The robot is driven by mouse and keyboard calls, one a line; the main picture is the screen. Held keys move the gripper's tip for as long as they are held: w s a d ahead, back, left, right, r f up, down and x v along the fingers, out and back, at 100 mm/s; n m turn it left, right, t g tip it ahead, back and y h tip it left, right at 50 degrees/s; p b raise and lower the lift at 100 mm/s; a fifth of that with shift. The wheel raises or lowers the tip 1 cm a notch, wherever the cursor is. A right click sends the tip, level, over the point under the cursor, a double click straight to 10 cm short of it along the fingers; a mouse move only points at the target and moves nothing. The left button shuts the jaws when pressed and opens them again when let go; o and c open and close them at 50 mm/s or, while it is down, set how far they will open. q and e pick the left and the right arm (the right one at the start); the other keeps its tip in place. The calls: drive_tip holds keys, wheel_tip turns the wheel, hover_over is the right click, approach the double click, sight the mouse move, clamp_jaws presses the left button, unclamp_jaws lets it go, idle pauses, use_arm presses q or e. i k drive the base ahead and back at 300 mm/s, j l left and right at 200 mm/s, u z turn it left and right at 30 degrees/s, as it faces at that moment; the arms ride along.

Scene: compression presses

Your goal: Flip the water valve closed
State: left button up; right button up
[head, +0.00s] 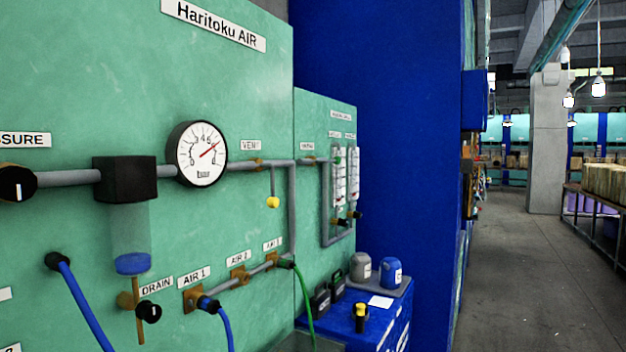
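A green press panel (90,90) headed "Haritoku AIR" fills the left and middle of the head view. A second green panel (309,220) stands beyond it, with a grey pipe, a small blurred label (307,146) and two clear flow meters (340,178). Small dark knobs (343,222) sit below the meters. I cannot read which part is marked as the water valve, nor tell its position. A yellow-ended lever or pull (272,202) hangs below the pipe near the "VENT" label. Neither of my grippers is in view.
A round gauge (202,153), a filter bowl (130,230), a drain knob (149,312) and blue and green hoses stick out from the near panel. A blue cabinet (375,330) with jars stands at its foot. Clear floor (510,260) runs along the right.

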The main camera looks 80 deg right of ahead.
sight(336, 160)
drive_tip(key=z, duration=0.45)
drive_tip(key=l+z, duration=0.1)
drive_tip(key=z, duration=0.4)
drive_tip(key=l+z, duration=0.1)
drive_tip(key=z, duration=0.35)
drive_tip(key=l+z, duration=0.1)
drive_tip(key=z, duration=0.4)
drive_tip(key=l+z, duration=0.1)
drive_tip(key=z, duration=0.85)
drive_tip(key=i+l+z, duration=0.15)
drive_tip(key=i+l, duration=0.3)
drive_tip(key=l, duration=0.3)
drive_tip(key=i+l+z, duration=0.1)
drive_tip(key=i+l, duration=0.4)
drive_tip(key=l, duration=0.15)
drive_tip(key=i+l+z, duration=0.15)
drive_tip(key=i+l, duration=0.35)
drive_tip(key=l, duration=0.15)
